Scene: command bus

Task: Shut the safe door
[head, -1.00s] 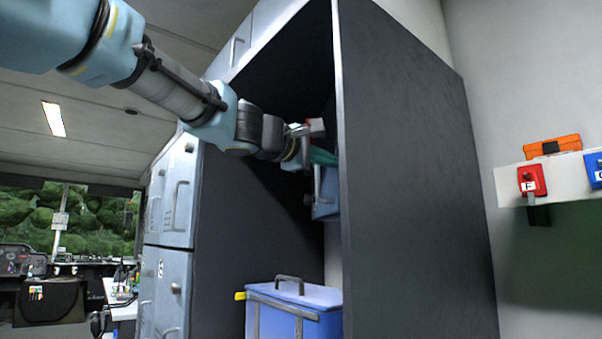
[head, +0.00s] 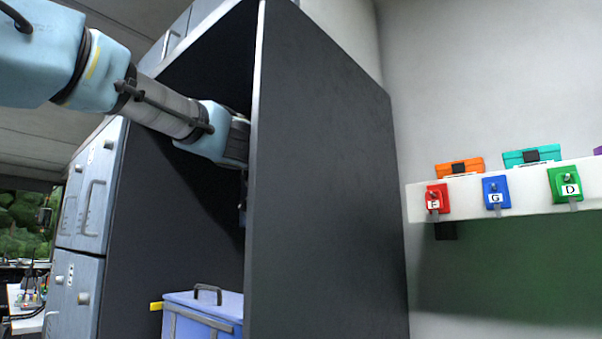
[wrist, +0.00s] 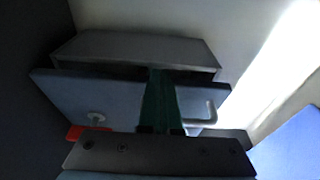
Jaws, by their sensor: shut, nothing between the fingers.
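In the wrist view the safe (wrist: 135,47) is a grey box against a pale wall. Its blue-grey door (wrist: 75,95) is in front of it, with a round knob at left and a bar handle (wrist: 208,116) at right. A dark gap shows between the door's top edge and the box; I cannot tell how far the door stands open. My gripper (wrist: 158,74) has its green fingers shut and empty, reaching over the middle of the door's face. Whether they touch it is unclear. In the head view the safe and gripper are hidden behind the cabinet's side panel.
The dark cabinet side panel (head: 325,170) stands right of my arm. A blue box (head: 205,305) with a handle sits low in the cabinet. In the wrist view a red thing (wrist: 78,132) shows at lower left.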

